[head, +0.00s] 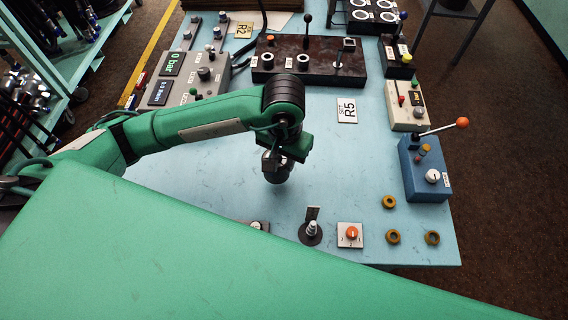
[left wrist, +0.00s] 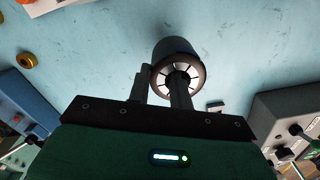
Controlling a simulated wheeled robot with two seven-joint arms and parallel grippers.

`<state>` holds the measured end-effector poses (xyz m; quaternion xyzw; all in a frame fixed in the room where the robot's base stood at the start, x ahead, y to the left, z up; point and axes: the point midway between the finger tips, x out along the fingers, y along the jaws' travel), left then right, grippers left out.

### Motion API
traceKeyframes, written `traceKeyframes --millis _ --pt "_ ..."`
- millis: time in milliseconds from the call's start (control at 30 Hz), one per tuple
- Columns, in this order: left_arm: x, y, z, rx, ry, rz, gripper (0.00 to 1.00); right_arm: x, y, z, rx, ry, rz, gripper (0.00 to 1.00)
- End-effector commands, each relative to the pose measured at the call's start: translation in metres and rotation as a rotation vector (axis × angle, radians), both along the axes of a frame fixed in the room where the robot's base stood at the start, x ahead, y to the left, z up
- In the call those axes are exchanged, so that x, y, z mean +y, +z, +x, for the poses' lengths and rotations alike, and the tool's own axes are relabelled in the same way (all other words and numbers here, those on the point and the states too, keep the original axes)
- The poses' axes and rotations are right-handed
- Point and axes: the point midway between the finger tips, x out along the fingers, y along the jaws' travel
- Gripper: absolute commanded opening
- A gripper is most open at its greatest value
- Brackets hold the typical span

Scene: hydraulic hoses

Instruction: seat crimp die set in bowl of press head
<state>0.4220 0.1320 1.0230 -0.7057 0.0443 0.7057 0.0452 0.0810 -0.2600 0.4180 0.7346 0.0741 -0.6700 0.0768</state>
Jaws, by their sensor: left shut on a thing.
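My left gripper (head: 273,156) hangs over the middle of the blue table, pointing down. It is shut on the crimp die set (head: 279,173), a dark cylinder held below the wrist. In the left wrist view the die set (left wrist: 178,50) shows a ring of pale segments with dark gaps around a central hole. The left gripper's fingers (left wrist: 161,78) are at the die set's near side and partly cover the ring. I cannot make out the press head or its bowl in either view. My right gripper is not in view.
The blue table (head: 320,170) is clear around the gripper. A blue lever box (head: 424,170), several brass rings (head: 392,237), an orange-knob plate (head: 350,235) and a dark round-based post (head: 311,232) lie right and front. A dark control box (head: 308,60) stands behind. A large green surface hides the lower left.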

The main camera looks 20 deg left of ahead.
Motion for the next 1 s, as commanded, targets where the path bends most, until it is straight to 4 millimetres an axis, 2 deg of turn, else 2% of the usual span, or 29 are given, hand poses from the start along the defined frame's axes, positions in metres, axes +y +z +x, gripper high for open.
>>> traceKeyframes --millis 133,400,867,900,967,1000 --pt "0.000 -0.008 0.000 0.000 -0.001 0.001 0.00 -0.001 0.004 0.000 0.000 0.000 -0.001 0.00" --pt "0.000 -0.038 0.000 0.000 0.000 0.000 0.00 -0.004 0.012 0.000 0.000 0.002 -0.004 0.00" --pt "0.000 -0.044 0.000 -0.003 -0.001 0.000 0.00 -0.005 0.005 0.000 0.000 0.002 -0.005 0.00" --pt "0.000 -0.043 0.000 -0.001 -0.001 0.000 0.29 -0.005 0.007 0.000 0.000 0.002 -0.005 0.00" --pt "0.000 -0.043 0.000 -0.001 -0.001 0.000 0.41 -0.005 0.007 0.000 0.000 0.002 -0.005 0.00" --pt "0.000 -0.043 0.000 -0.001 -0.001 0.000 0.42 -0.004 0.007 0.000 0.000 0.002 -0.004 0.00"
